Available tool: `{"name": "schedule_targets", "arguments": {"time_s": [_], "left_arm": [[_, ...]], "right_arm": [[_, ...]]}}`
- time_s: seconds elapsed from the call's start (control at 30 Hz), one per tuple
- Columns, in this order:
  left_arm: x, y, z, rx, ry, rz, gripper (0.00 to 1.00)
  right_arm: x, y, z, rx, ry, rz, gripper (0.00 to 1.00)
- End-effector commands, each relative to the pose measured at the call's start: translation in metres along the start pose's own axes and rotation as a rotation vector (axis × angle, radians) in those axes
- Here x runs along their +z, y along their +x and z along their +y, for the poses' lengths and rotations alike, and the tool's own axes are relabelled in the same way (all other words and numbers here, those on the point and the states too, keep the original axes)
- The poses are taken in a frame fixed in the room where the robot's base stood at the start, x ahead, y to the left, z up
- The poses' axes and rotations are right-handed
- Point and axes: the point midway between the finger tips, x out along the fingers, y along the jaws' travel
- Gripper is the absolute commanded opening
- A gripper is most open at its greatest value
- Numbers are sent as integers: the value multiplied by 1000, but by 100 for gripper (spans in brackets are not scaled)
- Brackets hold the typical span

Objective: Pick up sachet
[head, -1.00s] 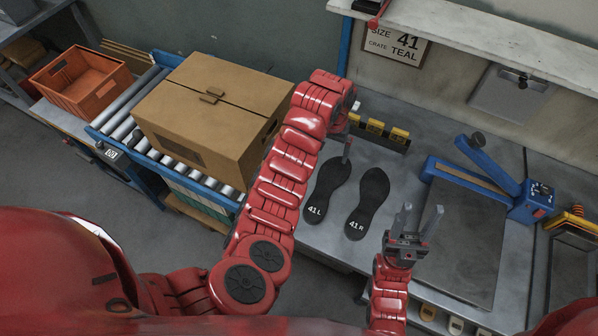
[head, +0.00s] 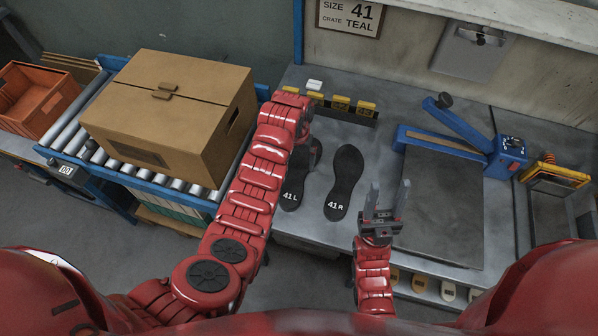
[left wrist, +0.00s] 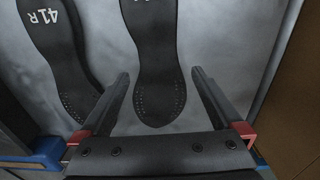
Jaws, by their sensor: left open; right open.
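A small white item (head: 314,85), possibly the sachet, lies on the bench at the back, behind the yellow-tagged row; it is too small to tell for sure. My left gripper is mostly hidden by its own arm in the head view, over the toe end of the sole marked 41 L (head: 292,190). In the left wrist view my left gripper (left wrist: 161,74) is open and empty, its fingers either side of the left sole (left wrist: 157,60). My right gripper (head: 390,184) is open and empty, in front of and right of the sole marked 41 R (head: 344,182).
A row of yellow-tagged holders (head: 341,104) stands behind the soles. A cardboard box (head: 170,110) sits on a roller conveyor at the left, beside an orange crate (head: 38,98). A sign reads size 41, teal.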

Motion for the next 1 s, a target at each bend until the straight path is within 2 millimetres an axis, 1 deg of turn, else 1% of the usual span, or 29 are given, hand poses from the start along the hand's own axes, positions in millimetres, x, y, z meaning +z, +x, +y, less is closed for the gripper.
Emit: {"name": "schedule_targets", "arguments": {"time_s": [0.03, 0.1, 0.27, 0.4, 0.57, 0.87, 0.9, 0.97, 1.0], "left_arm": [[1, 0, 1, 0, 1, -4, 100], [0, 6, 2, 0, 0, -3, 100], [0, 22, 2, -1, 0, -8, 100], [-1, 36, 2, 1, -3, -6, 100], [-2, 44, 2, 1, -1, -3, 100], [-2, 48, 2, 0, 0, 1, 100], [-2, 48, 2, 0, 0, 1, 98], [-2, 48, 2, 0, 0, 0, 87], [-2, 48, 2, 0, 0, 0, 80]], "right_arm": [[-1, 6, 0, 0, 0, 0, 50], [-2, 13, 1, 0, 0, 1, 50], [-4, 23, 1, 0, 0, 0, 50], [-4, 25, 1, 0, 0, 0, 50], [-5, 28, 1, 0, 0, 0, 50], [-5, 28, 1, 0, 0, 0, 50], [-5, 28, 1, 0, 0, 0, 50], [-5, 28, 1, 0, 0, 1, 50], [-5, 28, 1, 0, 0, 0, 50]]}}
